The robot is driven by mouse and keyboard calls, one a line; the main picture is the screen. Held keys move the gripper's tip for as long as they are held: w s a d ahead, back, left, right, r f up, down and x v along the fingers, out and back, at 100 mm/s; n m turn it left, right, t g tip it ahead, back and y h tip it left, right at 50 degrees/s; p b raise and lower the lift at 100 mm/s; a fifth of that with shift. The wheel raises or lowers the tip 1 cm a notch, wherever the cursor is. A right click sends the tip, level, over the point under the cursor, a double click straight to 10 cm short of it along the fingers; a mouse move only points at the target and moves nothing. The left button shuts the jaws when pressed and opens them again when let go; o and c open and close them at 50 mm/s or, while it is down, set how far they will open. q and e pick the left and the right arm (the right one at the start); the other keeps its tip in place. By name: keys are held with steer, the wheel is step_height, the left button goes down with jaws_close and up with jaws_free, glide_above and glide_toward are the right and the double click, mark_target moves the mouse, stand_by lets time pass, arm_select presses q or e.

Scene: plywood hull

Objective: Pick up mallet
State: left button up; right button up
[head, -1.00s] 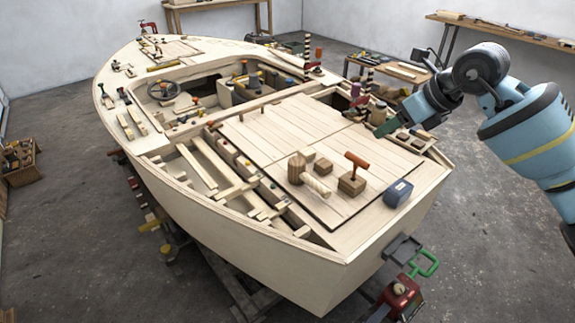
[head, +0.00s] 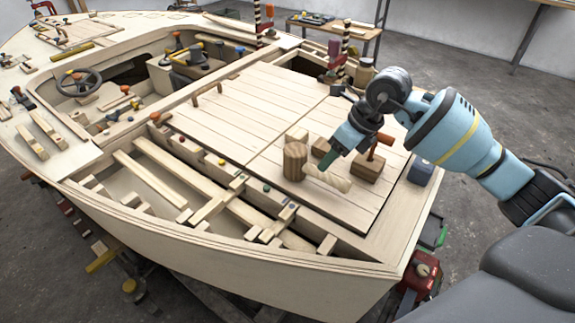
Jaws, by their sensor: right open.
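The mallet lies on the plank hatch of the boat's deck, with a round wooden head (head: 295,161) and a pale handle (head: 328,178) pointing right and toward the viewer. My right gripper (head: 318,164) is open and reaches down from the right. Its fingertips are at the mallet's handle near the head in the head view; I cannot tell whether they touch it. The fingers hide a little of the mallet and the deck behind it. My left gripper is not in view.
A wooden block with an orange-handled tool (head: 370,160) stands close right of the mallet, with a blue box (head: 421,171) beyond. Small wooden blocks (head: 321,148) sit behind the mallet. The hatch (head: 235,110) is clear to the left. An open slatted bay (head: 150,180) lies at front left.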

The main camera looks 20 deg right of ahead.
mark_target(316, 172)
steer(key=shift+x, duration=1)
steer(key=shift+w+x, duration=0.15)
steer(key=shift+x, duration=1.3)
steer(key=shift+w+x, duration=0.1)
steer(key=shift+x, duration=1.35)
steer(key=shift+r, duration=0.1)
steer(key=shift+c, duration=0.3)
steer(key=c, duration=0.9)
steer(key=shift+r, duration=0.1)
jaws_close()
